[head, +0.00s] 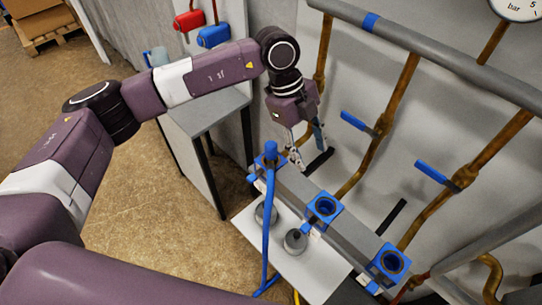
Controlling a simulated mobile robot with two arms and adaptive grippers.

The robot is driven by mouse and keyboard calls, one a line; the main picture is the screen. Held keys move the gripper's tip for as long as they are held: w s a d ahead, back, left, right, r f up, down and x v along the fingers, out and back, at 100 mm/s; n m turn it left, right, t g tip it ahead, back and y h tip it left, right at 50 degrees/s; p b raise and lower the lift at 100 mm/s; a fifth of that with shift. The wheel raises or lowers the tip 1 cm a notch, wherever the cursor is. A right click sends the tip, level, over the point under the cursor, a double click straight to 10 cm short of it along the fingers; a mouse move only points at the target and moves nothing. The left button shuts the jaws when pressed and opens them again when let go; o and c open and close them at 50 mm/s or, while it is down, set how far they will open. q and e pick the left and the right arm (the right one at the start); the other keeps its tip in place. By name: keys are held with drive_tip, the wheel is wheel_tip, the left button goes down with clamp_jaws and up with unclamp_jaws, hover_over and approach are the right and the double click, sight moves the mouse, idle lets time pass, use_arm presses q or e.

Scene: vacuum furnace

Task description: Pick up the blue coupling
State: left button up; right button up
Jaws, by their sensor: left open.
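A blue coupling (271,150) stands upright at the left end of a grey rail, with a blue hose (267,215) hanging down near it. My left gripper (308,154) points downward, just right of and behind the coupling in the head view. Its fingers are apart with nothing visible between them. I cannot tell whether a finger touches the coupling. My right gripper is not in view.
The grey rail (293,184) also carries two open blue sockets (324,207) (391,262). Grey knobs (296,241) sit on a white surface below. Brown pipes with blue lever handles (435,173) line the wall behind.

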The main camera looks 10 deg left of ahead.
sight(271, 144)
use_arm(q)
drive_tip(key=w+a+y, duration=0.1)
drive_tip(key=a, duration=0.2)
drive_tip(key=w+a+r+n+y, duration=0.1)
drive_tip(key=a, duration=0.2)
drive_tip(key=w+a+n+y, duration=0.1)
drive_tip(key=a, duration=0.3)
drive_tip(key=shift+w+r+t+y, duration=0.25)
drive_tip(key=shift+w+t+y, duration=0.1)
drive_tip(key=shift+t+y, duration=0.05)
drive_tip(key=shift+a+f, duration=0.15)
drive_tip(key=shift+a, duration=0.2)
drive_tip(key=shift+f+p, duration=0.6)
drive_tip(key=shift+f, duration=0.3)
drive_tip(key=f+p, duration=0.2)
drive_tip(key=f, duration=0.2)
drive_tip(key=shift+d+f+p, duration=0.1)
drive_tip(key=shift+d+p, duration=0.2)
drive_tip(key=shift+p, duration=0.1)
drive_tip(key=shift+f, duration=0.65)
clamp_jaws()
